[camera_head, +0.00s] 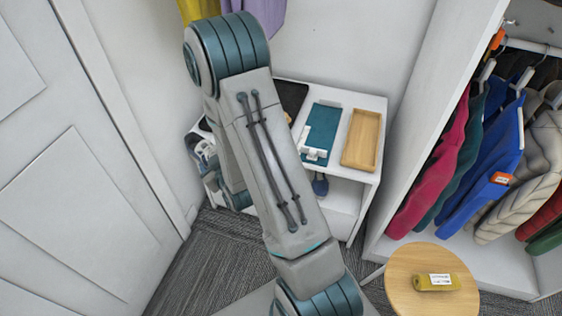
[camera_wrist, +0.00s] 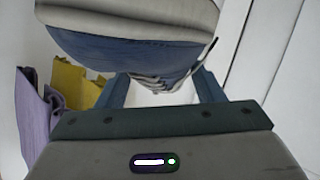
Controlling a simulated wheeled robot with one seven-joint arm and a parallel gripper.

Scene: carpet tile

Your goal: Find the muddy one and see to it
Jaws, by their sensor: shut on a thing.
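My gripper (camera_wrist: 162,92) is shut on a blue shoe (camera_wrist: 120,48) with a pale grey sole and light laces. The shoe fills the upper part of the wrist view, between the two fingers. I cannot tell from this dim view whether it carries mud. A small blue thing (camera_head: 320,185) sits in the bench's lower opening.
The white bench (camera_head: 368,104) bears a black mat (camera_head: 292,97), a teal mat (camera_head: 322,128) with white pieces, and an empty wooden tray (camera_head: 361,138). A round table (camera_head: 405,262) holds a yellow labelled item (camera_head: 436,282). Coats (camera_head: 480,150) hang right; a door (camera_head: 75,200) is left.

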